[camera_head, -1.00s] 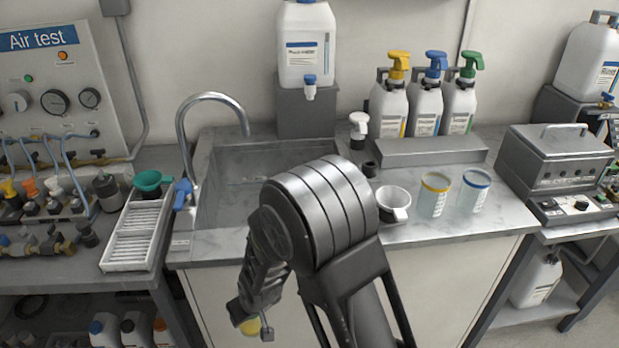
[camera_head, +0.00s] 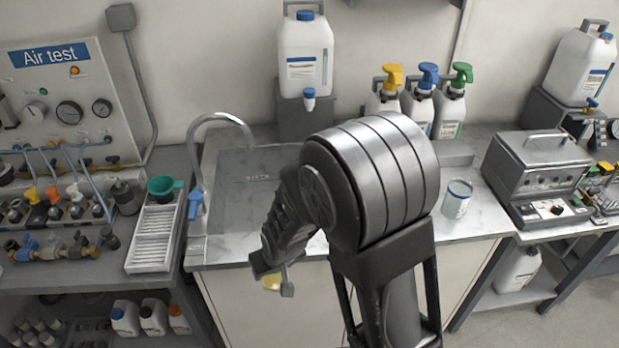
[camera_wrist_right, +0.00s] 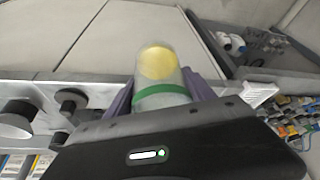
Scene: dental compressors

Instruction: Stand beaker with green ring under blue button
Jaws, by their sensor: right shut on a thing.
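A clear beaker with a green ring (camera_wrist_right: 162,98) is between the fingers of my right gripper (camera_wrist_right: 158,92), which is shut on it. A yellow area shows at the beaker's far end. In the head view my right gripper (camera_head: 277,272) is low in front of the sink counter, and only a yellowish bit of the beaker (camera_head: 271,283) shows. No part plainly labelled as a blue button shows. Blue parts are the blue pump head (camera_head: 428,72) on the middle spray bottle and the blue tap (camera_head: 309,93) on the white canister. My left gripper is out of view.
A blue-ringed beaker (camera_head: 457,198) stands on the counter right of my arm. The sink (camera_head: 250,175) with its curved faucet lies behind the gripper. A white rack (camera_head: 155,235) with a green funnel is at left, a metal device (camera_head: 538,170) at right. My arm hides the middle counter.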

